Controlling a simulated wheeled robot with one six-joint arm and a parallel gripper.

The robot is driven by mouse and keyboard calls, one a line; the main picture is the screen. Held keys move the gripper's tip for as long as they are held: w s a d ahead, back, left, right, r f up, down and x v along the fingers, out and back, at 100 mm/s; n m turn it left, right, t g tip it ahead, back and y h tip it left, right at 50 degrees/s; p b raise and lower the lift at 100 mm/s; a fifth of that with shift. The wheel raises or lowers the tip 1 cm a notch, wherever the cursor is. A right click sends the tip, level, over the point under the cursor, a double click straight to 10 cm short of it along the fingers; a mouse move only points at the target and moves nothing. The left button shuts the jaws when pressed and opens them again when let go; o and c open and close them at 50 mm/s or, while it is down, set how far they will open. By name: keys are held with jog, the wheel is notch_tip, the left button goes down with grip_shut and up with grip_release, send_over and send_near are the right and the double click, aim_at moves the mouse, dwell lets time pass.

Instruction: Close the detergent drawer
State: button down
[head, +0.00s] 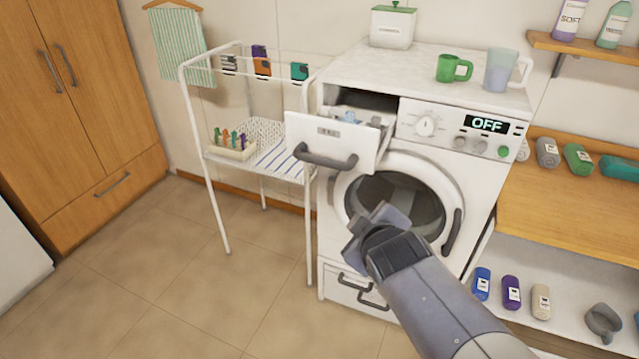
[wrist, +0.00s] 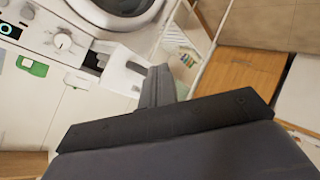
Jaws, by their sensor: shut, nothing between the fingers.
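The detergent drawer (head: 335,143) is pulled out at the upper left of the washing machine (head: 480,205). It has a white front with a dark handle (head: 326,156), and some contents show inside it. My gripper (head: 372,225) is shut and empty. In the head view it appears below and to the right of the drawer front, overlapping the round door. In the wrist view, the drawer (wrist: 124,72) shows just left of my shut fingers (wrist: 158,82), which hide part of it. I see no clear contact between them.
A white drying rack (head: 214,190) stands left of the machine, close to the drawer. A green mug (head: 453,68) and a clear jug (head: 503,70) stand on top. Shelves with bottles (head: 547,153) are at the right. The tiled floor (head: 150,285) at front left is clear.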

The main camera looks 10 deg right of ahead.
jog(key=w+a+n+t+y+b, duration=0.4)
jog(key=w+n+t+b, duration=0.1)
jog(key=w+n, duration=0.35)
jog(key=n, duration=0.2)
send_near(312, 161)
jog(key=w+a, duration=0.2)
jog(key=a, duration=0.1)
jog(key=shift+w+d+f+p, duration=0.15)
jog(key=shift+w+d+p, duration=0.4)
jog(key=shift+w, duration=0.4)
jog(key=shift+w+d+f+p, duration=0.1)
jog(key=shift+w+d+p, duration=0.4)
jog(key=shift+w, duration=0.4)
